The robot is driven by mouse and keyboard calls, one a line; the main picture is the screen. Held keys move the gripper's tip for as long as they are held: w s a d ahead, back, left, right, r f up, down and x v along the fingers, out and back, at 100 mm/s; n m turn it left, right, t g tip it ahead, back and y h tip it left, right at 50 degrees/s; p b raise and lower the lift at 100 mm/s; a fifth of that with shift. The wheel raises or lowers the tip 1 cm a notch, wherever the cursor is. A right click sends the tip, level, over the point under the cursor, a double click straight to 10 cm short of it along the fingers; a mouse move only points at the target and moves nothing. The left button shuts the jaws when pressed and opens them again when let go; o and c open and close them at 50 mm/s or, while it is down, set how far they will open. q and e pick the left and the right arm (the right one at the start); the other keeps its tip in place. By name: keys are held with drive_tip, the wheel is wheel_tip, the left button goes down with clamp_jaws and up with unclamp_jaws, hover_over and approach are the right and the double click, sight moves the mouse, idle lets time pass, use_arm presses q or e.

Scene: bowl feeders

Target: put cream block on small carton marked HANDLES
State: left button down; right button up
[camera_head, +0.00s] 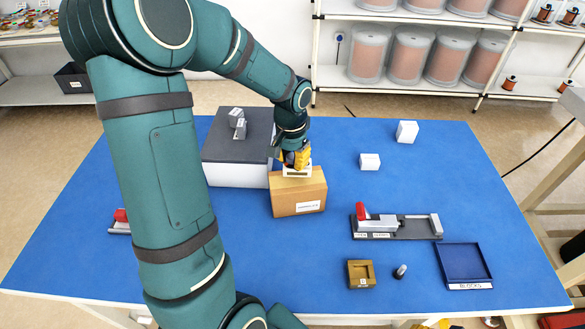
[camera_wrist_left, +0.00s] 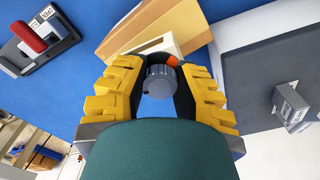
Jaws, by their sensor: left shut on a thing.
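The cream block (camera_head: 297,173) is at the fingertips of my left gripper (camera_head: 296,160), right over the top of the small brown carton (camera_head: 287,196). My left gripper is shut on the block; its yellow fingers partly hide it. I cannot tell whether the block touches the carton. The carton has a white label on its front, too small to read. In the left wrist view, the cream block (camera_wrist_left: 165,46) shows beyond the fingertips, with the carton (camera_wrist_left: 130,35) behind it. My right gripper is not in view.
A grey-topped box (camera_head: 235,173) with small grey parts stands left of the carton. Two white blocks (camera_head: 369,161) (camera_head: 407,131) lie to the right. A red-handled fixture (camera_head: 395,226), a blue tray (camera_head: 464,265) and a small wooden block (camera_head: 361,274) are front right. Blue table between is clear.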

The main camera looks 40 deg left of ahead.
sight(292, 167)
use_arm(q)
drive_tip(key=shift+f+b, duration=0.3)
drive_tip(key=shift+f, duration=1.3)
drive_tip(key=shift+f, duration=0.15)
drive_tip(key=c, duration=0.8)
unclamp_jaws()
drive_tip(key=shift+r, duration=0.45)
drive_tip(key=r+p, duration=0.1)
drive_tip(key=r, duration=0.4)
drive_tip(key=r+p, duration=0.1)
drive_tip(key=r, duration=0.5)
drive_tip(key=shift+s+r+p, duration=0.2)
drive_tip(key=shift+r+p, duration=0.05)
drive_tip(key=shift+p, duration=0.05)
